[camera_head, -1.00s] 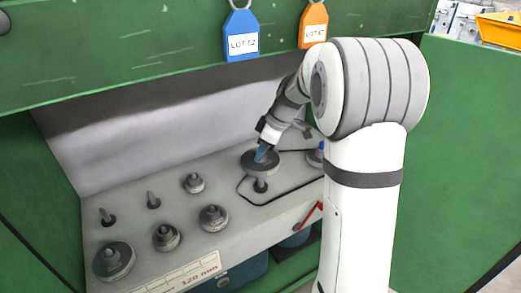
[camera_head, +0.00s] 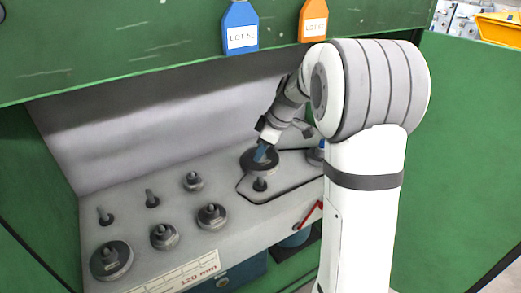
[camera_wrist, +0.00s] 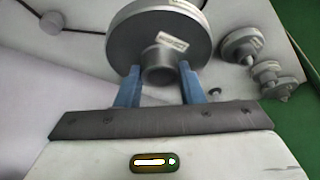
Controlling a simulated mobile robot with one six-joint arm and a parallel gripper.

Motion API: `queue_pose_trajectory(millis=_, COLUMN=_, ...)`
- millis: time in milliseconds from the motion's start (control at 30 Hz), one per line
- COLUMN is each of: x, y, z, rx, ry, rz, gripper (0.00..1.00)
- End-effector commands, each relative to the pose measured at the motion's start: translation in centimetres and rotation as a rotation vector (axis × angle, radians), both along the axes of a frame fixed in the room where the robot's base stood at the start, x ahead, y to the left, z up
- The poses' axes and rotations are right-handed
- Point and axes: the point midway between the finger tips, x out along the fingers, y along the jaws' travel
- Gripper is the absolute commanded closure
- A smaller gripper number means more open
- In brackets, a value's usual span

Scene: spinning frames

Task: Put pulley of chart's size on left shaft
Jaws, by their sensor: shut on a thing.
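My gripper (camera_head: 261,151) is shut on the hub of a wide grey pulley (camera_head: 257,162). In the wrist view the blue fingers of my gripper (camera_wrist: 159,76) stand on both sides of the hub, and the pulley's disc (camera_wrist: 150,30) bears a small label, too small to read. In the head view the held pulley appears just above and behind a short shaft (camera_head: 260,184) inside the belt outline; I cannot tell the gap. Another post or shaft (camera_head: 316,154) at the right is partly hidden by my arm. The front strip (camera_head: 200,268) reads "120 mm".
Two thin pegs (camera_head: 105,216) (camera_head: 152,199) are bare. A green hood (camera_head: 130,45) with blue and orange tags hangs above.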

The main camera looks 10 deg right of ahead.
Motion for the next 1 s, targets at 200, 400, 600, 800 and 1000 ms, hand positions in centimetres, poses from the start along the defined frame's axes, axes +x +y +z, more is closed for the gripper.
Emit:
queue_pose_trajectory(millis=200, x=0.0, y=0.0, z=0.1, rx=0.000, ry=-0.002, rz=0.000, gripper=1.00)
queue_pose_trajectory(millis=400, x=0.0, y=0.0, z=0.1, rx=0.000, ry=-0.002, rz=0.000, gripper=1.00)
queue_pose_trajectory(millis=600, x=0.0, y=0.0, z=-0.5, rx=0.000, ry=-0.002, rz=0.000, gripper=1.00)
queue_pose_trajectory(millis=800, x=0.0, y=0.0, z=-1.1, rx=0.000, ry=-0.002, rz=0.000, gripper=1.00)
queue_pose_trajectory(millis=1000, x=0.0, y=0.0, z=-1.6, rx=0.000, ry=-0.002, rz=0.000, gripper=1.00)
